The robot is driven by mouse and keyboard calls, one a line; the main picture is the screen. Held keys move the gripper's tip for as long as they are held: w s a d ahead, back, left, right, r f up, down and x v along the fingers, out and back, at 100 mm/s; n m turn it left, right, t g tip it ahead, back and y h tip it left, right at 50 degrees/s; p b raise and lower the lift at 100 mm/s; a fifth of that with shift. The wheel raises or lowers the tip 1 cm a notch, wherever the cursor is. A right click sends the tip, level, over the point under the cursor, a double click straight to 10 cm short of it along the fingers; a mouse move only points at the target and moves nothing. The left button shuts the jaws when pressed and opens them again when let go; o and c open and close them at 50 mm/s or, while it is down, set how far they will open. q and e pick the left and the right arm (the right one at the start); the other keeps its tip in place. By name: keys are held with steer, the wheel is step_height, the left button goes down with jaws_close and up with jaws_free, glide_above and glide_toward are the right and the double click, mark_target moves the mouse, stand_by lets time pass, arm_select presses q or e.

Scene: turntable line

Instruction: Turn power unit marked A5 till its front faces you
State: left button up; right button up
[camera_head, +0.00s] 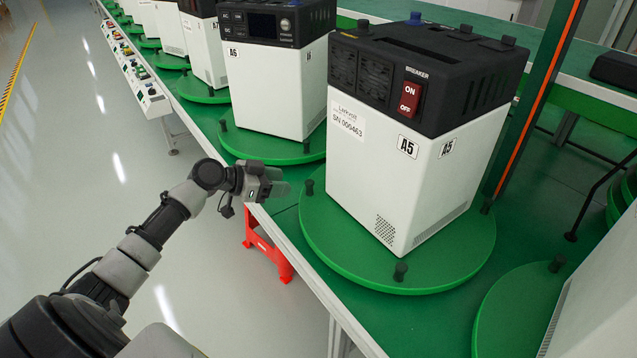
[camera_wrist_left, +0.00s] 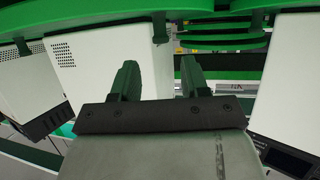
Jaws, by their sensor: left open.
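The power unit marked A5 (camera_head: 375,175) is a white box with a black top, upright on a green round turntable (camera_head: 450,272). One visible side has round grilles, a red breaker switch, an SN label and an A5 label. The other has an A5 label and vent slots. No display shows on these sides. My left gripper (camera_head: 277,188) is open and empty, left of the A5 unit and apart from it, near the turntable's edge. In the left wrist view its two fingers (camera_wrist_left: 160,82) are spread, with white panels around them. My right gripper is not in view.
The unit marked A6 (camera_head: 265,92), with a display, stands behind on its own turntable. More units line the green bench. Small pegs (camera_head: 400,271) rise from the turntable rim. Another turntable (camera_head: 520,310) is at the lower right. A green post (camera_head: 535,95) stands right of A5.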

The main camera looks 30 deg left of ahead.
mark_target(309, 181)
arm_select(q)
steer(key=x, duration=0.8)
steer(key=shift+w+d+f+p, duration=0.1)
steer(key=shift+w+f+p, duration=0.1)
steer(key=shift+w+p, duration=0.2)
jaws_close()
